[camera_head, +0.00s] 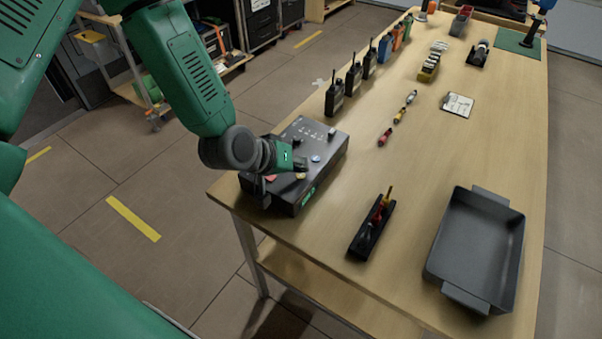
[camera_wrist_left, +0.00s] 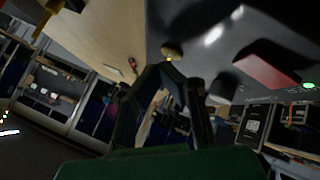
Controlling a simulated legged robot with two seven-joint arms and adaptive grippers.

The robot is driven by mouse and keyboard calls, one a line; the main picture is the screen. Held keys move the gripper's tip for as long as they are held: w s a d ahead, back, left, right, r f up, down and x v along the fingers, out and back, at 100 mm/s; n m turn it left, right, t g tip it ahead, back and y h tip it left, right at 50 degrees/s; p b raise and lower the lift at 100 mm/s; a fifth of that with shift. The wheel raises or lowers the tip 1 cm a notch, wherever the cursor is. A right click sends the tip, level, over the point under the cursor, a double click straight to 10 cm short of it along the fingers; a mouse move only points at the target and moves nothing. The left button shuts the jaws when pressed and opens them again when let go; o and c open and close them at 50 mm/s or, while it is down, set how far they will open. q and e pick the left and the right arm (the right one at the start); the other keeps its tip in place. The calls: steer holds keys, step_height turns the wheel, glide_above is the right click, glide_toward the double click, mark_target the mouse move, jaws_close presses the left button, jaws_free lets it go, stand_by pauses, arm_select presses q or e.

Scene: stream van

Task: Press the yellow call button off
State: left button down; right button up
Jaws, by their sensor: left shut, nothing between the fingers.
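The black control box (camera_head: 318,172) sits at the near left corner of the wooden table. My left gripper (camera_head: 300,164) is shut and empty, low over the box beside the yellow button. In the left wrist view, the yellow button (camera_wrist_left: 172,49) is just beyond the fingertips, with a small bright yellow spot by it. I cannot tell whether the fingers touch it. My right gripper is out of view.
Several black radios (camera_head: 334,97) stand behind the box. A narrow black holder (camera_head: 359,246) with tools and a grey tray (camera_head: 437,262) are to the right. Small red and yellow items (camera_head: 385,137) lie mid-table. The tabletop between box and holder is clear.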

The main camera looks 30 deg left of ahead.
mark_target(300, 175)
arm_select(q)
steer(key=shift+f, duration=0.25)
steer(key=shift+f, duration=0.15)
stand_by(0.3)
steer(key=shift+r+p, duration=0.45)
steer(key=shift+r, duration=0.2)
step_height(300, 175, up, 6)
steer(key=p, duration=0.5)
stand_by(0.3)
